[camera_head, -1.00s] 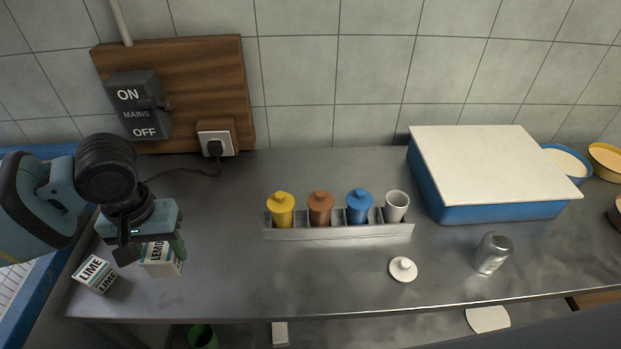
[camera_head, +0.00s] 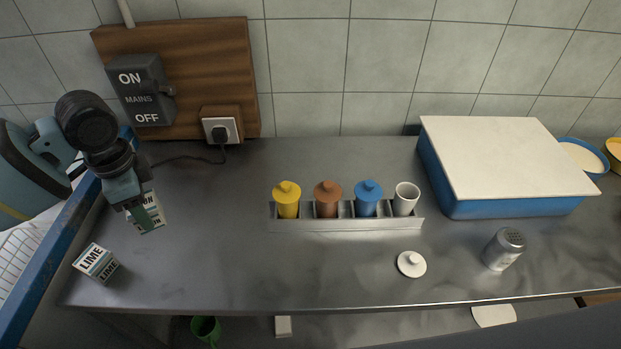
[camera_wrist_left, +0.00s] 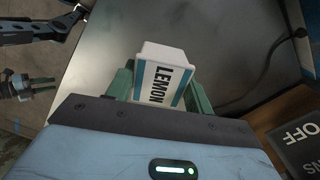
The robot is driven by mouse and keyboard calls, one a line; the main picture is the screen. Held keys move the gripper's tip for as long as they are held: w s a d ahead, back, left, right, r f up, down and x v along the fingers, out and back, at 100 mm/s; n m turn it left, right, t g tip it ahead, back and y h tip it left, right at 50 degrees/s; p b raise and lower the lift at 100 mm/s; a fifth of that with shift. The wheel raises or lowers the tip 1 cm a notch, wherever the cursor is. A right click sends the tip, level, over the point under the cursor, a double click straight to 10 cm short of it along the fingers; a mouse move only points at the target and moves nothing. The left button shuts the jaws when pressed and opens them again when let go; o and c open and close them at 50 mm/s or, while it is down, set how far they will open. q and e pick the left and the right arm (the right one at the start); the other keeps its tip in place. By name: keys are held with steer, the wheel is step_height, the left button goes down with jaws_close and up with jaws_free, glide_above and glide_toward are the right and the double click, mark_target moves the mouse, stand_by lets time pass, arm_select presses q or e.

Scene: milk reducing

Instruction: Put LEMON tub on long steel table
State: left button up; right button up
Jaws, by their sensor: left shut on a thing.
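The LEMON tub (camera_head: 151,217) is a small white carton with a blue-green band and dark lettering. My left gripper (camera_head: 145,213) is shut on it, at the left end of the long steel table (camera_head: 230,265). In the left wrist view, the LEMON tub (camera_wrist_left: 166,78) sits between the two green fingers (camera_wrist_left: 160,88), its lettering facing the camera. I cannot tell whether its base touches the steel. A small gripper, apparently my right one (camera_wrist_left: 32,87), shows at the left edge of the left wrist view; its jaw state is unclear.
A LIME tub (camera_head: 97,263) stands near the table's front left corner. A rack (camera_head: 345,224) of yellow, brown, blue and white containers is mid-table. A white lid (camera_head: 411,264), shaker (camera_head: 504,249) and blue box (camera_head: 515,207) are to the right. Steel between gripper and rack is clear.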

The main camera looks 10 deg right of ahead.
arm_select(q)
steer(key=w+a+m, duration=0.1)
steer(key=m, duration=0.1)
steer(key=a+m, duration=0.1)
steer(key=m, duration=0.1)
steer(key=w+m, duration=0.1)
steer(key=shift+w+a+m, duration=0.3)
steer(key=shift+a+m, duration=0.1)
steer(key=shift+f+b, duration=0.45)
steer(key=shift+f, duration=4.6)
steer(key=shift+f, duration=0.2)
steer(key=o, duration=1)
steer(key=shift+r, duration=0.1)
step_height(320, 180, up, 12)
steer(key=shift+r+p, duration=0.1)
steer(key=shift+p, duration=0.25)
